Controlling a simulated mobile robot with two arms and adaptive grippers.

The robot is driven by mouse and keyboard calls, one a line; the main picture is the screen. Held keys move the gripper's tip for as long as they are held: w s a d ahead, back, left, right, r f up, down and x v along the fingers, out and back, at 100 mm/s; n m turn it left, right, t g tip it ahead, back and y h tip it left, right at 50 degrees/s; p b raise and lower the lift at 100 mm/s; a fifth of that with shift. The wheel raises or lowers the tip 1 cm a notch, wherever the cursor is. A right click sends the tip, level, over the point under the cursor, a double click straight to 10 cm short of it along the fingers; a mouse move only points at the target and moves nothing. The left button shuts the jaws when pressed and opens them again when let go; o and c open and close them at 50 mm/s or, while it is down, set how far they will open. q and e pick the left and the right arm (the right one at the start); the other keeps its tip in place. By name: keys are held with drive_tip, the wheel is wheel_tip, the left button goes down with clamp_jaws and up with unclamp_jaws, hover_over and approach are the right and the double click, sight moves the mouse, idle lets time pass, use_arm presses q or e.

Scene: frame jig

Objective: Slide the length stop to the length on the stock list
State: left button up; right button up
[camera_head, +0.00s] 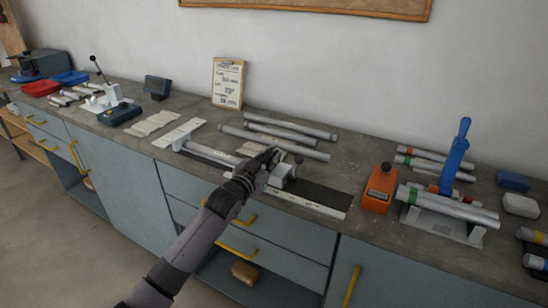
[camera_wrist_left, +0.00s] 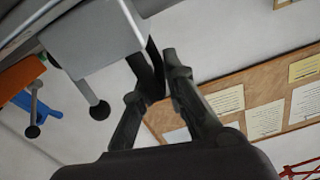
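The length stop (camera_head: 283,174), a small silver block with a dark knob, sits on the measuring jig (camera_head: 310,202) on the bench. My left gripper (camera_head: 268,158) is at the stop, over the jig. In the left wrist view the grey block, seemingly the stop (camera_wrist_left: 92,38), with a black-knobbed lever, is close to my left fingertips (camera_wrist_left: 158,62). The fingers are close together there; whether they grip it is hidden. A grey bar (camera_head: 210,153) lies along the jig left of the gripper. The stock list (camera_head: 228,82) is a clipboard against the wall; its writing is too small to read. My right gripper is not in view.
Several grey tubes (camera_head: 285,135) lie behind the jig. An orange device (camera_head: 380,187) and a stand with a blue lever (camera_head: 454,160) are to its right. A black-levered press (camera_head: 108,97) and red bin (camera_head: 40,88) are at left.

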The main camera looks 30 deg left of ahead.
use_arm(q)
drive_tip(key=o, duration=0.4)
drive_tip(key=shift+c, duration=0.2)
drive_tip(key=s, duration=1.2)
drive_tip(key=shift+a, duration=0.25)
